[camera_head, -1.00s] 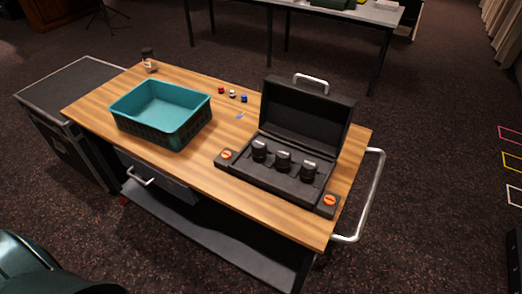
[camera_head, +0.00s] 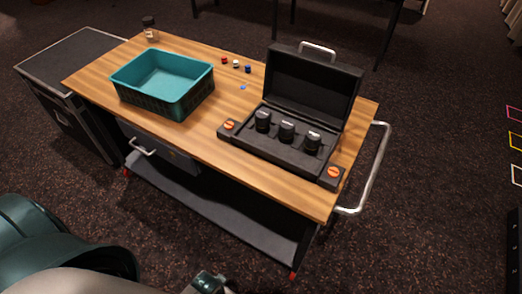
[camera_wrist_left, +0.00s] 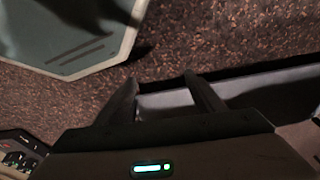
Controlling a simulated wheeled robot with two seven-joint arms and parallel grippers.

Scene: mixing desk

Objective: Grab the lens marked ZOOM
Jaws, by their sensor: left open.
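An open black case (camera_head: 313,88) stands at the right of the wooden cart top. Three black lenses stand upright in its base: a left lens (camera_head: 263,121), a middle lens (camera_head: 287,132) and a right lens (camera_head: 312,143). Their markings are too small to read, so I cannot tell which is marked ZOOM. My left gripper (camera_wrist_left: 162,90) is open and empty in the left wrist view, over the dark floor and a grey edge, away from the case. In the head view my left arm shows at the lower left; its fingers are not visible. My right gripper is not in view.
A teal bin (camera_head: 163,82) stands on the left of the cart top (camera_head: 207,127). Several small coloured pieces lie behind its right side, with a small jar (camera_head: 150,28) at the far left corner. Orange-marked blocks (camera_head: 333,173) flank the case. A metal handle (camera_head: 376,165) juts out right.

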